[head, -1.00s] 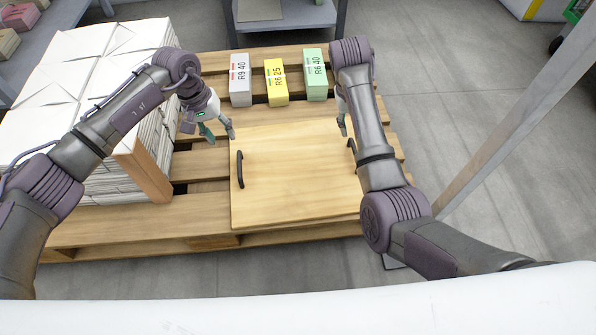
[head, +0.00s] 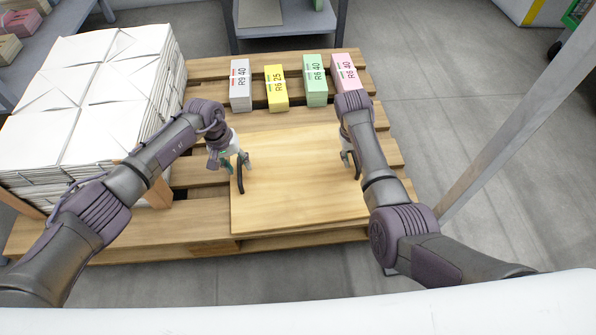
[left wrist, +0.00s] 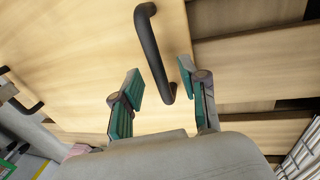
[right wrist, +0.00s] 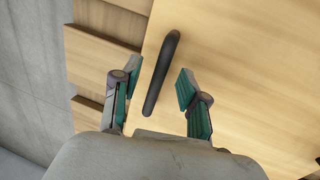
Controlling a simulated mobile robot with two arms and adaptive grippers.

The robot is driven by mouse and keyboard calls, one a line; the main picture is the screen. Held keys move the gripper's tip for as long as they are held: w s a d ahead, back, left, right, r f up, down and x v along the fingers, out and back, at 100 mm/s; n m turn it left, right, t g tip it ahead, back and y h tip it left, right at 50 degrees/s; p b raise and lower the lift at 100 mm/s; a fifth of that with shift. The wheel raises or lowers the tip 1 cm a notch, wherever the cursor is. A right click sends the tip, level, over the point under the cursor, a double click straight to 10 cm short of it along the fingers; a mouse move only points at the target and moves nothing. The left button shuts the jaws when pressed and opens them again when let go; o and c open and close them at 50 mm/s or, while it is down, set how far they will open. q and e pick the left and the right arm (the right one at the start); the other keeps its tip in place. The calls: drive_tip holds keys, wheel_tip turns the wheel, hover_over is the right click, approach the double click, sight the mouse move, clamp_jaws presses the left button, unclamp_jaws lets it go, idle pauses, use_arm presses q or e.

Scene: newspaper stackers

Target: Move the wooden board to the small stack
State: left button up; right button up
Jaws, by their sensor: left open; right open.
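The wooden board (head: 297,190) lies flat on the pallet, with a black handle near each side edge. My left gripper (head: 240,166) is open at the board's left handle (head: 240,179). In the left wrist view the left handle (left wrist: 154,50) runs between the open fingers (left wrist: 158,95). My right gripper (head: 350,160) is open at the board's right side. In the right wrist view the right handle (right wrist: 161,75) lies between the open fingers (right wrist: 155,95); in the head view my arm hides most of it. The small stack is not clearly identifiable; several small coloured stacks (head: 277,88) stand behind the board.
A large stack of white newspapers (head: 85,100) stands on the pallet at left. The wooden pallet (head: 200,215) has gaps between its slats. A slanted grey post (head: 520,130) rises at the right. A shelf table (head: 290,30) stands behind. Floor to the right is clear.

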use_arm(q)
drive_tip(key=shift+d+f, duration=0.2)
drive_tip(key=shift+f, duration=0.75)
use_arm(e)
drive_tip(key=shift+d+f, duration=0.2)
drive_tip(key=shift+f, duration=0.7)
use_arm(q)
clamp_jaws()
use_arm(e)
clamp_jaws()
use_arm(q)
drive_tip(key=shift+w+r, duration=0.1)
drive_tip(key=shift+r, duration=0.05)
use_arm(e)
drive_tip(key=shift+w+r, duration=0.1)
